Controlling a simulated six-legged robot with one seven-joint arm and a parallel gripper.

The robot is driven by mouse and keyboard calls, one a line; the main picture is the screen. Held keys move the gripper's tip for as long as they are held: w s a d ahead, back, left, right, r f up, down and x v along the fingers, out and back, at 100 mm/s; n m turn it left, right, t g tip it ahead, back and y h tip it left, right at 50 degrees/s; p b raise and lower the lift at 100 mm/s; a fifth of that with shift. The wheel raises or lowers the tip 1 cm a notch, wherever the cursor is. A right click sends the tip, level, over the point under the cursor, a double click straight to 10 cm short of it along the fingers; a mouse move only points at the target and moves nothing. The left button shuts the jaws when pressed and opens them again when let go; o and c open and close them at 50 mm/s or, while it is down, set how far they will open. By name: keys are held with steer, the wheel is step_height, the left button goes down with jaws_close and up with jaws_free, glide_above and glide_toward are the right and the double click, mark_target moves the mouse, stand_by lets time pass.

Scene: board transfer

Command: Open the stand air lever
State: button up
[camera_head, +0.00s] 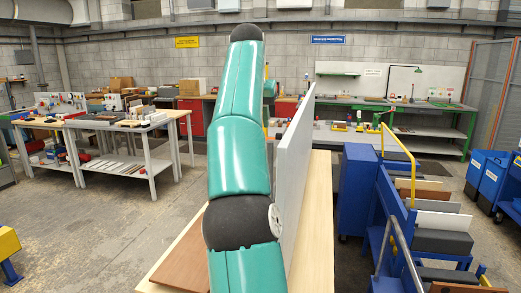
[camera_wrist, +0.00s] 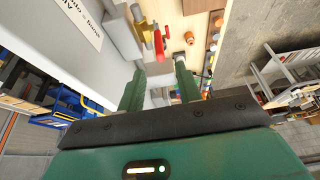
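In the wrist view, my gripper (camera_wrist: 160,76) has its two green fingers spread apart, with nothing held between them. Just beyond the fingertips, slightly left of the middle, is a red lever-like handle (camera_wrist: 159,43) on a grey block (camera_wrist: 123,38). A yellow fitting (camera_wrist: 140,24) sits beside it. The red handle is apart from the fingers; I cannot tell for sure which part is the stand air lever. In the head view, my arm hides the gripper and the lever.
A tall grey panel (camera_head: 294,170) stands upright on a wooden-topped table (camera_head: 318,225), right beside my arm. A brown board (camera_head: 182,262) lies on the table's left side. A blue cart with boards (camera_head: 358,190) is at right. Several small fittings (camera_wrist: 190,38) lie beyond the gripper.

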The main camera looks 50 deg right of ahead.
steer(key=x, duration=1.1)
steer(key=shift+d+f, duration=0.1)
steer(key=shift+d, duration=0.05)
jaws_close()
